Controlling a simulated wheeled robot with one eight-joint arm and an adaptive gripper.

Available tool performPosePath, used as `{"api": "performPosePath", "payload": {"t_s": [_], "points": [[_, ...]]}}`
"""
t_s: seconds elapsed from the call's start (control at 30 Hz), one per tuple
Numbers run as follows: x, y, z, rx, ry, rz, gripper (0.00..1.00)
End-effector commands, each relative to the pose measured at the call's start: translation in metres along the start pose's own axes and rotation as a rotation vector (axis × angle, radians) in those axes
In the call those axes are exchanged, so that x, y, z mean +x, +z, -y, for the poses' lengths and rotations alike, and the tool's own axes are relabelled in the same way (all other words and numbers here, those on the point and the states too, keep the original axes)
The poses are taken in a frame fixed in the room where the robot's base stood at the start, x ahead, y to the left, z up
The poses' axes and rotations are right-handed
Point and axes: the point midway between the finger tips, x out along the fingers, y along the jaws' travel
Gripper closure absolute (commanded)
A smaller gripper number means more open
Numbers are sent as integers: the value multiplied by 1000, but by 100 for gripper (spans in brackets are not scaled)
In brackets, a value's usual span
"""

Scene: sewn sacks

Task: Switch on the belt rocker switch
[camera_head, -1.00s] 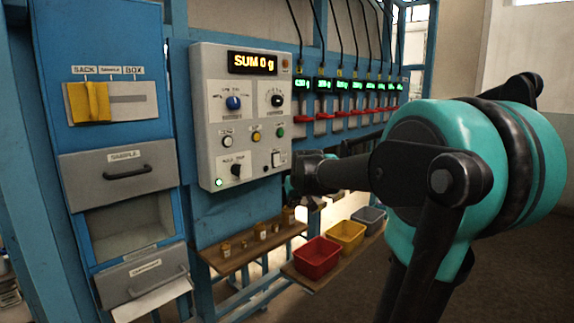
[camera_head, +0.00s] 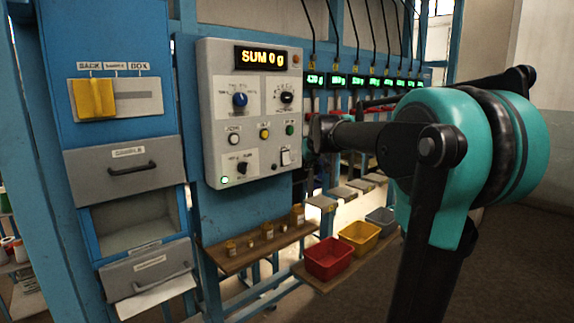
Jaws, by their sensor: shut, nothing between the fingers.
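The grey control panel (camera_head: 212,110) reads SUM 0 g on its display. A small white rocker switch (camera_head: 286,156) sits at its lower right, beside a dark rotary knob (camera_head: 242,168). Its label is too small to read, and I cannot tell whether it is on. A green lamp (camera_head: 225,181) glows at the panel's lower left corner. My gripper (camera_head: 309,146) is a small, dark shape just right of the panel's edge, near the rocker's height. It is shut and empty. Its fingertips are hard to make out, and I see no contact with the rocker.
A row of green displays (camera_head: 337,79) hangs right of the panel, partly behind my arm. Below are a wooden shelf (camera_head: 225,262) with small jars and red (camera_head: 327,262), yellow (camera_head: 360,237) and grey (camera_head: 382,219) bins. A blue cabinet (camera_head: 95,30) with drawers stands left.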

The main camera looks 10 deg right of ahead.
Motion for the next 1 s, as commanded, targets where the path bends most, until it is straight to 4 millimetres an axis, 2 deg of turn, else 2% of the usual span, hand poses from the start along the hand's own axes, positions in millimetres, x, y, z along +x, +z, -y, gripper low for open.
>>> {"api": "performPosePath", "payload": {"t_s": [0.6, 1.0], "points": [[49, -36, 36, -1, 0, 0, 100], [60, -43, 44, 1, 0, 0, 100]]}}
